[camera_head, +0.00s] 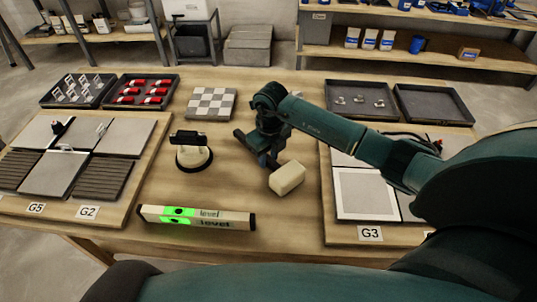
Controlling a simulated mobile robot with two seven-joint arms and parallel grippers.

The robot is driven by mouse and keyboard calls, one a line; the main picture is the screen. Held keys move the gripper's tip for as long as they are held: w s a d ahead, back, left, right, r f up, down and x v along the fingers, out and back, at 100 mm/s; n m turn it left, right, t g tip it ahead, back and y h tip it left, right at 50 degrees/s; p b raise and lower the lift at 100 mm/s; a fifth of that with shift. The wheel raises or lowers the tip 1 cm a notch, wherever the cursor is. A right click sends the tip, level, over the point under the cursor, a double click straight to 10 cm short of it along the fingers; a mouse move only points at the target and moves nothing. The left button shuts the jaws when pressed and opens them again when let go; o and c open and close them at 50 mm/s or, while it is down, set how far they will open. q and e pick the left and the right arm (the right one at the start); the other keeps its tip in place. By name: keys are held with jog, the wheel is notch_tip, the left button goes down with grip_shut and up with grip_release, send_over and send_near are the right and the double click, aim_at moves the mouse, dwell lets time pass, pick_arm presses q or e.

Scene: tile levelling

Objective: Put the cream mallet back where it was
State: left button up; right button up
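The cream mallet's block-shaped head (287,179) shows in the head view on the wooden table, right of centre. Its handle cannot be made out apart from the dark gripper. My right gripper (263,156) is just behind and left of the head, low over the table. The frame does not show whether its fingers are shut on the handle or apart. My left gripper is not in view.
A suction lifter (192,152) stands left of the gripper, and a level (197,218) lies in front. Tile boards flank them: the left board (128,190) and the right board (333,222). A checkered tile (211,103) and trays line the back.

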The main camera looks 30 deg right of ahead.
aim_at(270, 160)
jog(key=shift+o, duration=1.1)
jog(key=shift+r, duration=0.5)
pick_arm(q)
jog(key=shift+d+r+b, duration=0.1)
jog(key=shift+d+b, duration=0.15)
jog(key=shift+b, duration=0.2)
pick_arm(e)
notch_tip(270, 160, up, 11)
jog(key=shift+s+r, duration=0.15)
jog(key=shift+s, duration=0.1)
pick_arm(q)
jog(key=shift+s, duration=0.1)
pick_arm(e)
jog(key=shift+s, duration=0.15)
